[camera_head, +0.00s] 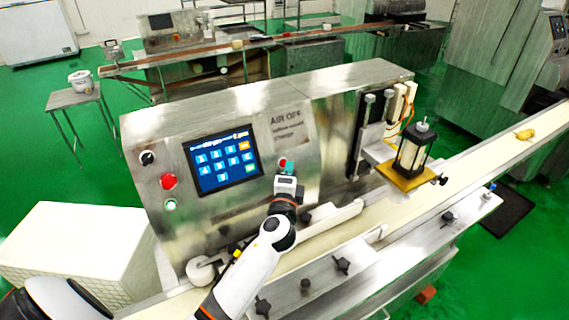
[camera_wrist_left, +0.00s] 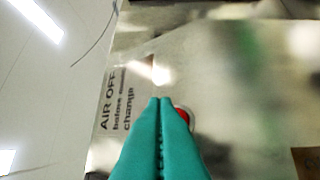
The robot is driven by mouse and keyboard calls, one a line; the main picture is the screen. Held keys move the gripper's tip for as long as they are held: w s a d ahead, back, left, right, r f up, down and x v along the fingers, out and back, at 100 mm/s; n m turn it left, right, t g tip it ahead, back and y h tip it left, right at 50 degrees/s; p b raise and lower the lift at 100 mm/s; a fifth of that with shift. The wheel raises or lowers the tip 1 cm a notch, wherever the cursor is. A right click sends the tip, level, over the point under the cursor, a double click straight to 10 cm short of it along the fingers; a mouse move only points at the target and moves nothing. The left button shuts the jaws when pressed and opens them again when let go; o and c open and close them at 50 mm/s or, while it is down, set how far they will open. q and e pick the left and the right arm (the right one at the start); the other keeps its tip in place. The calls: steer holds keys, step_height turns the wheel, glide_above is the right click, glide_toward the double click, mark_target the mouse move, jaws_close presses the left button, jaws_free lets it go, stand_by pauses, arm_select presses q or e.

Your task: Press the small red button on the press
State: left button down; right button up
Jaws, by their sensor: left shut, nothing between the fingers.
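The small red button (camera_head: 282,162) is on the front of the steel press (camera_head: 330,100), right of the blue touch screen. In the left wrist view the red button (camera_wrist_left: 183,116) is partly hidden behind my fingertips. My left gripper (camera_head: 288,168) is shut, with its teal fingers (camera_wrist_left: 160,105) together and empty. Its tips overlap the button's left edge in the wrist view; I cannot tell whether they touch it. My right gripper is not in view.
A larger red button (camera_head: 168,181) and a black knob (camera_head: 148,158) sit left of the touch screen (camera_head: 223,160). A conveyor belt (camera_head: 400,208) runs below the press front. A printed sign (camera_wrist_left: 122,95) is beside the button.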

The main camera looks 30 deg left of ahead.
arm_select(q)
steer(key=shift+f, duration=0.1)
steer(key=shift+w+a+f, duration=0.1)
steer(key=shift+w+a, duration=0.1)
steer(key=shift+a, duration=0.15)
steer(key=shift+w+a+f+b, duration=0.2)
steer(key=shift+a+b, duration=0.1)
steer(key=shift+b, duration=0.15)
stand_by(0.6)
steer(key=shift+s+d+r, duration=0.1)
stand_by(0.3)
steer(key=shift+s+d+r, duration=0.25)
steer(key=shift+s+d, duration=0.1)
steer(key=shift+d, duration=0.15)
steer(key=shift+d+p, duration=0.1)
steer(key=shift+p, duration=0.25)
steer(key=d, duration=0.1)
steer(key=s+d+r+p, duration=0.1)
steer(key=s+d+r, duration=0.1)
steer(key=shift+s+d+r, duration=0.1)
steer(key=shift+d+r, duration=0.05)
steer(key=shift+d, duration=0.2)
